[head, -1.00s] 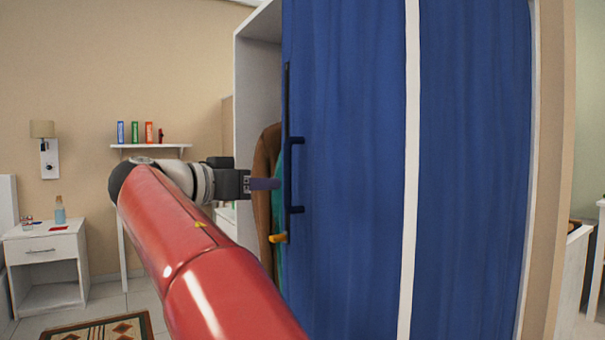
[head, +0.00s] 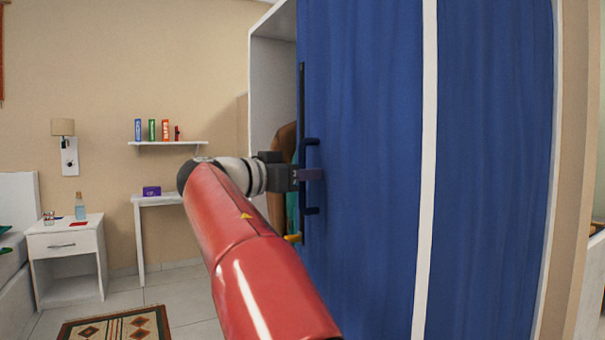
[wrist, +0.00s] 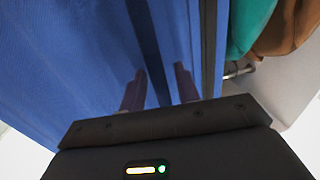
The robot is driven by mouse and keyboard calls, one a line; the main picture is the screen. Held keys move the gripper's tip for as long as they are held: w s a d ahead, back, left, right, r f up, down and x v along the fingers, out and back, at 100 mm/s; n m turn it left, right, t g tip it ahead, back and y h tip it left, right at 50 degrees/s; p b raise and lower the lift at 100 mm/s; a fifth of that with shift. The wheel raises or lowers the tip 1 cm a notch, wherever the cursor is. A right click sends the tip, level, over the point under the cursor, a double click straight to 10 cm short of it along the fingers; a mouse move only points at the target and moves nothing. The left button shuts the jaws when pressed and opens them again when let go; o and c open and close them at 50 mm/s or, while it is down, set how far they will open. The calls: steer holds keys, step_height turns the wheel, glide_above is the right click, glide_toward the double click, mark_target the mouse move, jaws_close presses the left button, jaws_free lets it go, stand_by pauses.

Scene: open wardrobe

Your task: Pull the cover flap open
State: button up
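The cover flap (head: 370,120) is a blue fabric panel on the front of the wardrobe. A dark handle (head: 312,211) with two short brackets is on its left side, beside a long dark edge strip (head: 302,90). My gripper (head: 310,175) is level with the middle of the handle, its fingers overlapping it in the head view. In the wrist view, my gripper's two purple fingers (wrist: 160,88) are apart, with the dark handle bar (wrist: 147,40) running between them. A gap shows beside the bar, so the fingers do not look closed on it. The flap hangs shut against the front.
Brown (head: 284,165) and teal clothes hang inside the wardrobe's open left side. A white pole (head: 428,150) divides the flap from another blue panel (head: 495,150). A nightstand (head: 65,245), desk (head: 150,199) and shelf (head: 168,143) stand left. A rug (head: 115,325) lies on open floor.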

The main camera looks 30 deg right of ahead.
jaws_close()
